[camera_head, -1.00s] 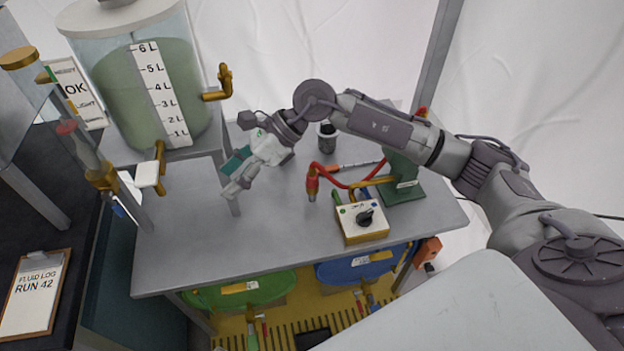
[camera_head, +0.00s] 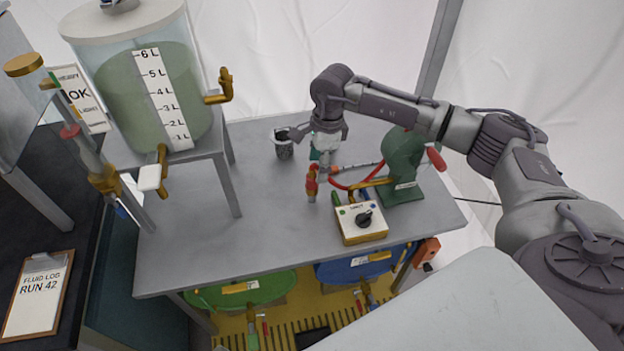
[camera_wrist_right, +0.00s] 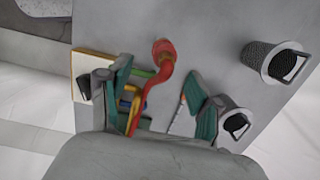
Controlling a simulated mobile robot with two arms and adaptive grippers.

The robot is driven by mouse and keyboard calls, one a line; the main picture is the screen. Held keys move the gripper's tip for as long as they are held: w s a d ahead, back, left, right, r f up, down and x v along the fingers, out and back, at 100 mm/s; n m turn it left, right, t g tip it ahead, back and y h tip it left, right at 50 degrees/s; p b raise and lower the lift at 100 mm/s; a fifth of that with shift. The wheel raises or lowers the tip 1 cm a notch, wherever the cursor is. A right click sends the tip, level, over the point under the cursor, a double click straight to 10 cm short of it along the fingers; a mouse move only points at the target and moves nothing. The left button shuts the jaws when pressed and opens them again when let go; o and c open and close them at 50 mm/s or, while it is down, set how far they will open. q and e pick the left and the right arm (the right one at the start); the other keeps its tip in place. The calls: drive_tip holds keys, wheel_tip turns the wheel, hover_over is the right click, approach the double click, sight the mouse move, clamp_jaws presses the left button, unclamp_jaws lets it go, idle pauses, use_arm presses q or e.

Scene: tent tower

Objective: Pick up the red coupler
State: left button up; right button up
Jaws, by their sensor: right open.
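The red coupler (camera_head: 312,182) stands upright at the end of a red hose on the grey table, left of the white control box. In the right wrist view the coupler (camera_wrist_right: 163,48) shows beyond the fingertips, with its hose curving back between the fingers. My right gripper (camera_head: 322,168) is just above and beside the coupler and hides part of the hose. In the wrist view my right gripper (camera_wrist_right: 162,95) is open, its teal-padded fingers spread on either side of the hose. I cannot tell whether they touch it. My left gripper is not in view.
The control box (camera_head: 360,222) with a black knob and the green stand (camera_head: 402,170) are close on the right. A dark mesh cup (camera_head: 284,146) stands behind left; the wrist view shows two cups. A tank (camera_head: 118,100) stands left. The table's left front is clear.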

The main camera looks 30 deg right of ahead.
sight(312, 178)
drive_tip(key=f, duration=0.1)
drive_tip(key=a+f+p, duration=0.1)
drive_tip(key=f, duration=0.2)
drive_tip(key=shift+w+a+f+p, duration=0.2)
drive_tip(key=shift+w+f+p, duration=0.15)
drive_tip(key=shift+f, duration=0.3)
clamp_jaws()
